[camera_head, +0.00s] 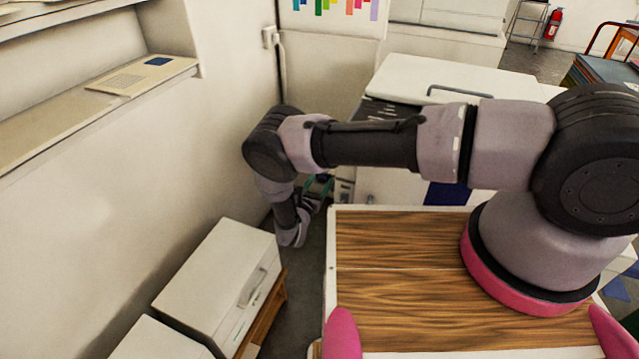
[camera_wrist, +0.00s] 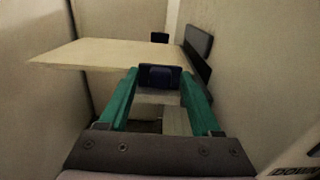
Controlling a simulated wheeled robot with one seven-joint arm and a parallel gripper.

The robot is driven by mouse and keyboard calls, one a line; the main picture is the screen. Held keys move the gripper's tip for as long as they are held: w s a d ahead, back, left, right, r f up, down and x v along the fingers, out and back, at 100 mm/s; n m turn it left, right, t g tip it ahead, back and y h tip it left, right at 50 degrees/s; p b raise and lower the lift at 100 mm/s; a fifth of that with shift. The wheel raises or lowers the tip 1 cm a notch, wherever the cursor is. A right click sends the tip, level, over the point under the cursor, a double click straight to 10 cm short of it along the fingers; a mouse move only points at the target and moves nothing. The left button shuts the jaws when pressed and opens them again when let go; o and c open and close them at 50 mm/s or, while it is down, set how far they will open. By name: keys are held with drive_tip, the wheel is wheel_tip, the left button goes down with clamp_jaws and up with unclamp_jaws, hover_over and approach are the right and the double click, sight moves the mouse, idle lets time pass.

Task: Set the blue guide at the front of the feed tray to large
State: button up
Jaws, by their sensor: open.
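In the wrist view, my gripper (camera_wrist: 160,80) has two long teal fingers, open, pointing away from the camera. A dark blue block, seemingly the blue guide (camera_wrist: 160,76), shows between the fingertips; whether they touch it I cannot tell. A flat pale board, seemingly the feed tray (camera_wrist: 95,54), extends behind it and to the left. The guide's lower part and setting marks cannot be made out. In the head view, my gripper (camera_head: 320,185) shows only as a bit of teal low beside the white machine, mostly hidden behind my arm; the guide is not visible there.
In the wrist view, dark grey plates (camera_wrist: 197,40) stand along the board's right side, and a small dark piece (camera_wrist: 160,38) stands at its far edge. Pale walls close in on both sides. In the head view, white boxes (camera_head: 222,280) stand at lower left beside the wall.

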clamp_jaws()
idle(1.4)
